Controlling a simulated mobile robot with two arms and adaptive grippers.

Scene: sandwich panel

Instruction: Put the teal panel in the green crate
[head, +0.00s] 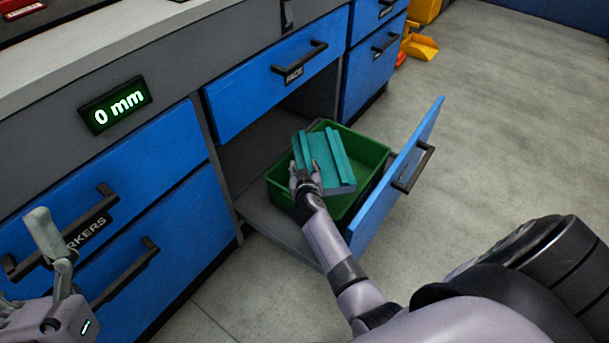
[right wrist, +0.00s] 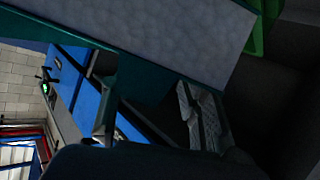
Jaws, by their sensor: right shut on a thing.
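The teal panel (head: 327,165), a ribbed slab, is tilted over the green crate (head: 370,148) in the head view. My right gripper (head: 305,182) is shut on its near left edge. In the right wrist view the panel (right wrist: 190,35) shows a pale grey face with teal edges, close to the fingers; a strip of the crate (right wrist: 262,30) shows at the top right. The panel hides part of the crate's inside; whether it touches the crate I cannot tell. My left gripper (head: 28,268) is at the lower left, fingers apart and empty, partly cut off.
The crate stands in a pulled-out lower drawer with a blue front (head: 400,175) at its right. A blue drawer (head: 275,85) is above and to the left. A yellow scoop (head: 420,47) lies farther back. The grey floor at right is clear.

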